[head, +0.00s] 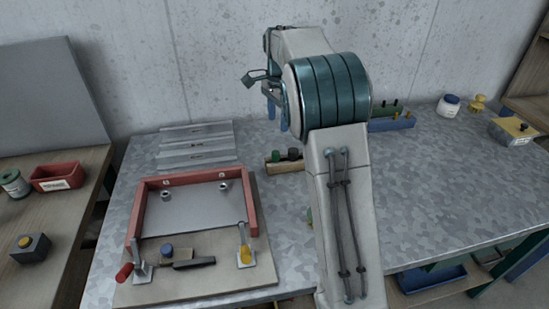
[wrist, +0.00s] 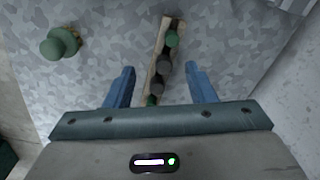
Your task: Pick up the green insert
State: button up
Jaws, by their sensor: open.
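A narrow wooden rack (wrist: 153,58) holds green and dark round-topped pieces in a row. One green insert (wrist: 172,39) is near its far end, dark pieces (wrist: 163,66) are in the middle, and another green top (wrist: 152,100) is at the near end, partly hidden by my gripper's body. My gripper (wrist: 161,82) is open and empty, with its blue fingers on either side of the rack in the picture. In the head view the rack (head: 272,168) shows a green top (head: 277,156), with my gripper (head: 277,109) above it. A separate green knobbed piece (wrist: 60,43) stands left of the rack.
A red-framed mould (head: 190,180) with clamps stands on the bench (head: 450,190) at left, with metal strips (head: 196,145) behind it. A blue rack (head: 390,124) is at the back, partly hidden by my arm. A white jar (head: 448,106) stands back right. The right bench is mostly clear.

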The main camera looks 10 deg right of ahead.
jog(key=w+f, duration=0.2)
jog(key=m, duration=0.1)
send_over(276, 152)
jog(key=f, duration=0.8)
jog(key=shift+s+a+p, duration=0.1)
jog(key=shift+s+p, duration=0.2)
jog(key=shift+w+f+p, duration=0.15)
jog(key=shift+f+p, duration=0.25)
jog(key=shift+f, duration=1)
jog(key=shift+w+f+p, duration=0.15)
jog(key=shift+f+p, duration=0.2)
jog(key=shift+f, duration=1)
jog(key=c, duration=1.1)
